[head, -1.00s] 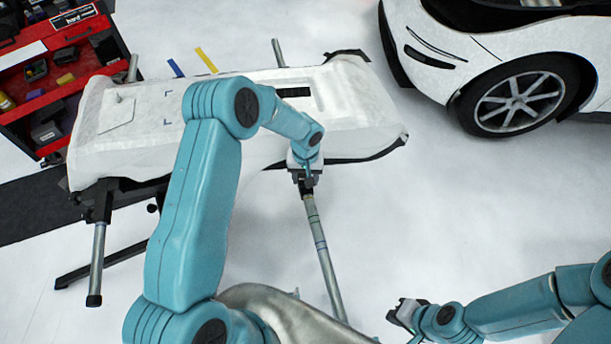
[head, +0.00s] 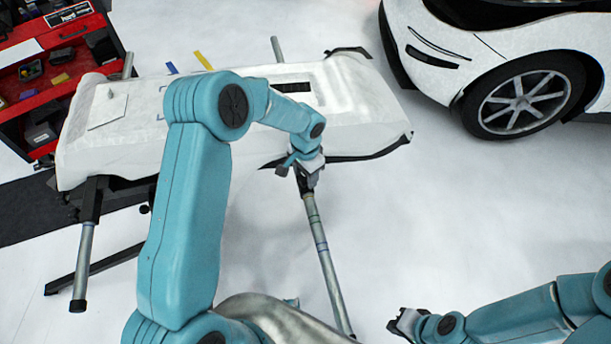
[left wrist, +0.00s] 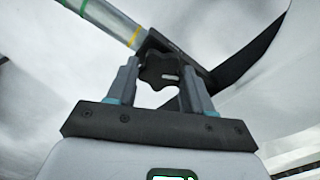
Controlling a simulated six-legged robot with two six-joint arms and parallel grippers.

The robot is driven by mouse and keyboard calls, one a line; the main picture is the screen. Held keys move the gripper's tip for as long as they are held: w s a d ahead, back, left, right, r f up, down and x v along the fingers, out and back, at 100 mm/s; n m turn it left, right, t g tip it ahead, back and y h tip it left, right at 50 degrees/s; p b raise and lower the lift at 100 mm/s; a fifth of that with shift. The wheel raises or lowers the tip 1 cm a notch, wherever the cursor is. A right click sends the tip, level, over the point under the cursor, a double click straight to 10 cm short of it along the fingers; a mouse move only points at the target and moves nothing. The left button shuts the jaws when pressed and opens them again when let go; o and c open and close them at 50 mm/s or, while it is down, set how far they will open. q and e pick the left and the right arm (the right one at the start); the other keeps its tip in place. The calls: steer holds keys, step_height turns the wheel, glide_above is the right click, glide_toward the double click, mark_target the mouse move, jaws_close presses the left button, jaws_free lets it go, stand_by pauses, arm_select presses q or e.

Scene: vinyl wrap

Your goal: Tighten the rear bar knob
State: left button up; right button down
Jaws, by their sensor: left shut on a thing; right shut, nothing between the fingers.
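The black lobed knob (left wrist: 160,68) sits between the two fingers of my left gripper (left wrist: 159,75) in the left wrist view. The gripper is shut on it. In the head view my left gripper (head: 305,177) is at the near edge of the white-covered panel (head: 345,105), at the upper end of a metal bar (head: 322,245); the knob is hidden there. The bar also shows in the left wrist view (left wrist: 110,18), with green and yellow bands. My right gripper (head: 398,322) is shut and empty at the lower right, away from the stand.
The panel rests on a stand with another bar (head: 82,265) at the left and a dark leg (head: 95,268). A red tool cart (head: 45,80) is at the upper left. A white car (head: 440,65) is at the upper right. Floor right of the bar is clear.

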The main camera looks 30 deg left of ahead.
arm_select(q)
steer(key=m, duration=0.2)
steer(key=shift+m+b, duration=0.35)
steer(key=shift+m, duration=0.05)
steer(key=m, duration=0.3)
steer(key=shift+m, duration=0.3)
steer(key=m, duration=0.3)
steer(key=shift+r+m, duration=0.1)
steer(key=shift+m, duration=0.2)
steer(key=m, duration=0.3)
steer(key=shift+m, duration=0.4)
steer(key=m+p, duration=0.1)
steer(key=m, duration=0.5)
steer(key=shift+r, duration=0.1)
steer(key=m+p, duration=0.2)
steer(key=m, duration=0.4)
steer(key=shift+w, duration=0.1)
steer(key=shift+m, duration=0.4)
steer(key=o, duration=1)
